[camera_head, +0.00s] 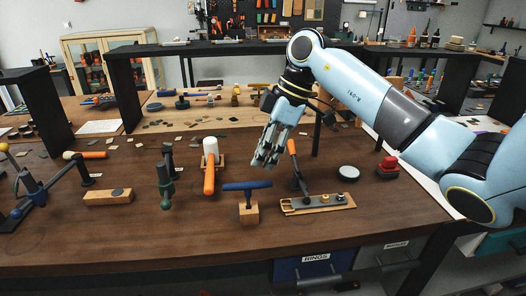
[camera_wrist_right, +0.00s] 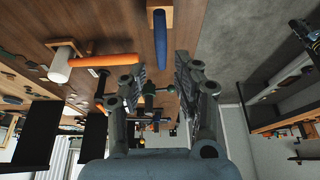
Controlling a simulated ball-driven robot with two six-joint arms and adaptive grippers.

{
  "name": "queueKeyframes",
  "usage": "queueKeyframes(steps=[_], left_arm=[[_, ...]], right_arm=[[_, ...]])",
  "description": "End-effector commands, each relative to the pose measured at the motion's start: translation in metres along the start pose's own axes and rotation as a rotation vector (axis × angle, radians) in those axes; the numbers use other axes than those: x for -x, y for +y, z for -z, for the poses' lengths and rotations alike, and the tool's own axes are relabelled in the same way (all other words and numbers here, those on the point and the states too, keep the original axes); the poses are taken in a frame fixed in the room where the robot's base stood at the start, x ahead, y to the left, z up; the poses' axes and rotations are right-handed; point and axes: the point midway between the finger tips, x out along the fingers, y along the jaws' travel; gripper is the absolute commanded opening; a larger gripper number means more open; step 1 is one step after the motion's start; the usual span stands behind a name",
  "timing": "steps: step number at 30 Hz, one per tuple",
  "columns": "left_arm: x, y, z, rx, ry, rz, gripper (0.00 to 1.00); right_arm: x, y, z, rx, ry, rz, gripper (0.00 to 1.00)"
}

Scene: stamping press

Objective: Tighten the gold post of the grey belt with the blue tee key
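The blue tee key (camera_head: 247,186) stands upright with its crossbar on top, in a small wooden block (camera_head: 249,214) near the front of the bench. Its blue bar also shows in the right wrist view (camera_wrist_right: 160,36). The grey belt (camera_head: 304,204) lies on a wooden board to the right of the key. Small posts stand at its right part; one looks gold (camera_head: 325,198), but it is tiny. My right gripper (camera_head: 266,162) is in the air above and behind the key, fingers pointing down. In the right wrist view its fingers (camera_wrist_right: 162,62) are apart with nothing between them. My left gripper is not in view.
An orange-handled tool (camera_head: 293,160) stands just behind the belt. A white-headed mallet (camera_head: 210,160) and a green post tool (camera_head: 165,188) stand to the left. A grey disc (camera_head: 348,172) and a red stamp (camera_head: 388,166) lie right. The front bench strip is clear.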

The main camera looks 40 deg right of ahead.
Motion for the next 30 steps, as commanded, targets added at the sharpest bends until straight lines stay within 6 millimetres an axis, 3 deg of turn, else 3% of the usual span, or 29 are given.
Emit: queueKeyframes(steps=[12,23,30], left_arm=[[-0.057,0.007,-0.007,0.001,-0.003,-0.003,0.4],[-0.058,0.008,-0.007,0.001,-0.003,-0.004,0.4],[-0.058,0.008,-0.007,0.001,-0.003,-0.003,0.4]], right_arm=[[-0.056,-0.001,-0.002,0.004,0.003,0.002,0.31],[-0.078,-0.001,0.001,0.003,0.004,0.003,0.31],[-0.077,-0.001,0.001,0.004,0.004,0.002,0.02]])
